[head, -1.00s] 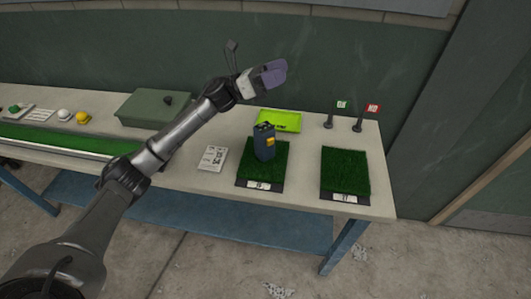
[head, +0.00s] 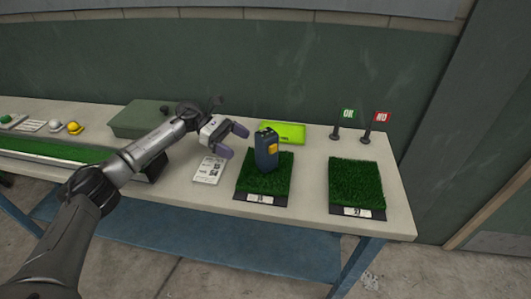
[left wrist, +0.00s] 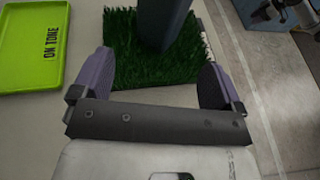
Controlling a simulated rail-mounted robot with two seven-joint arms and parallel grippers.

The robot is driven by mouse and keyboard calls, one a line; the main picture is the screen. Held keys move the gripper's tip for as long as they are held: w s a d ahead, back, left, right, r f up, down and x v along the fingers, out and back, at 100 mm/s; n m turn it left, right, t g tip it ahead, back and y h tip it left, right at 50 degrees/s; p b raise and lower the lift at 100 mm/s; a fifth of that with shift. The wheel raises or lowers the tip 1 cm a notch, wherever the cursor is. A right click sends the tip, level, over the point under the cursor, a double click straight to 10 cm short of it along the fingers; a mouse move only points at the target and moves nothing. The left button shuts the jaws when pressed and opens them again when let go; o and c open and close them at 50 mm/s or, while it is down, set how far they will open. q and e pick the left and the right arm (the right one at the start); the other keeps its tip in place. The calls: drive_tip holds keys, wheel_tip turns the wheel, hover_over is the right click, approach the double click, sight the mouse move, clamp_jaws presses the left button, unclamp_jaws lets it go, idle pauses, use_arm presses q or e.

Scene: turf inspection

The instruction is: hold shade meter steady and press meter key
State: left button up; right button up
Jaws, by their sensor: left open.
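In the left wrist view the meter (left wrist: 163,22) rises from the turf (left wrist: 150,62) ahead of and between the two purple fingers (left wrist: 160,85). The meter's top is cut off there. I cannot make out the meter key. My right gripper is not in view.
A second turf sample (head: 356,184) is at right, with OK (head: 348,114) and NO (head: 381,117) flags behind. A printed card (head: 209,169) and green box (head: 140,118) are left.

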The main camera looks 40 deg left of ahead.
sight(263, 157)
use_arm(q)
drive_tip(key=p+x, duration=0.1)
drive_tip(key=x, duration=0.5)
drive_tip(key=shift+w+d+f, duration=0.1)
drive_tip(key=shift+d+f, duration=0.05)
drive_tip(key=shift+d, duration=0.15)
drive_tip(key=shift+x, duration=1.15)
drive_tip(key=shift+d, duration=0.15)
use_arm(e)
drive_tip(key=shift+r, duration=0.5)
use_arm(q)
drive_tip(key=shift+c, duration=0.4)
drive_tip(key=c, duration=0.5)
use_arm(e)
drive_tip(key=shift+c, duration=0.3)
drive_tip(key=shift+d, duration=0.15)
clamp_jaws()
